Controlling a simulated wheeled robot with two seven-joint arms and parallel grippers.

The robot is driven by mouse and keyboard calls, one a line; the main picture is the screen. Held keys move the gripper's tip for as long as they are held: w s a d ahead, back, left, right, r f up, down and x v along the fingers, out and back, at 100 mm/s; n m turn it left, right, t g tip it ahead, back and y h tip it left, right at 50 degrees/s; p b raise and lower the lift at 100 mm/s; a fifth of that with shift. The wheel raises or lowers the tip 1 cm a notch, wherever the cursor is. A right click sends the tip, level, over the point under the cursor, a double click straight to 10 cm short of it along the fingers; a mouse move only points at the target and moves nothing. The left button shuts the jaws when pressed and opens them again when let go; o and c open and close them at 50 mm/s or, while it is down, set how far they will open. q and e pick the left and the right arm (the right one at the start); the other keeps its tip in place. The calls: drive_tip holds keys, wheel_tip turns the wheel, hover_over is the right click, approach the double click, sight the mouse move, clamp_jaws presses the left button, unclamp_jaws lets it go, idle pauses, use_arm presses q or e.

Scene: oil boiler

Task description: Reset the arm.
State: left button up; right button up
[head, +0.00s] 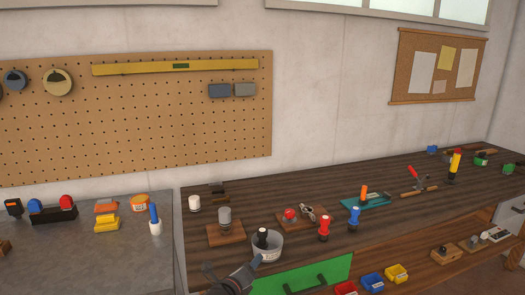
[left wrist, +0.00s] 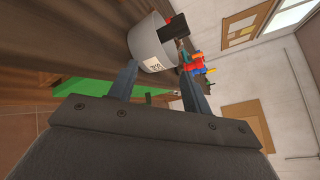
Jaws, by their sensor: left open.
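My left gripper (head: 236,272) comes in at the bottom of the head view, just in front of a grey round container (head: 268,252) on the dark wooden bench. In the left wrist view its two fingers (left wrist: 158,72) are spread apart with nothing held between them. The container (left wrist: 147,45) lies beyond the fingertips there, with a white label on its side and a dark object (left wrist: 174,27) at its mouth. In the head view a black-topped item (head: 262,237) stands in the container. My right gripper is in neither view.
Small bins (head: 372,282) sit lower at front. A grey bench (head: 80,250) with items is left.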

use_arm(q)
drive_tip(key=s+a+f+n+g+y, duration=0.2)
drive_tip(key=s+a+f+n+g, duration=0.3)
drive_tip(key=s+n, duration=0.65)
drive_tip(key=s+a+f+n+g+y, duration=0.2)
drive_tip(key=s+a+f+n, duration=0.55)
drive_tip(key=s, duration=0.65)
drive_tip(key=s+a+f+n+g+y, duration=0.2)
drive_tip(key=s+a+f+n+g, duration=0.3)
drive_tip(key=s+n, duration=0.65)
drive_tip(key=s+d+f, duration=0.2)
drive_tip(key=f, duration=1.4)
drive_tip(key=s+d+f+m+g, duration=0.1)
drive_tip(key=s+d+f, duration=0.1)
drive_tip(key=f, duration=1.4)
drive_tip(key=shift+s+d, duration=0.25)
drive_tip(key=shift+d, duration=0.05)
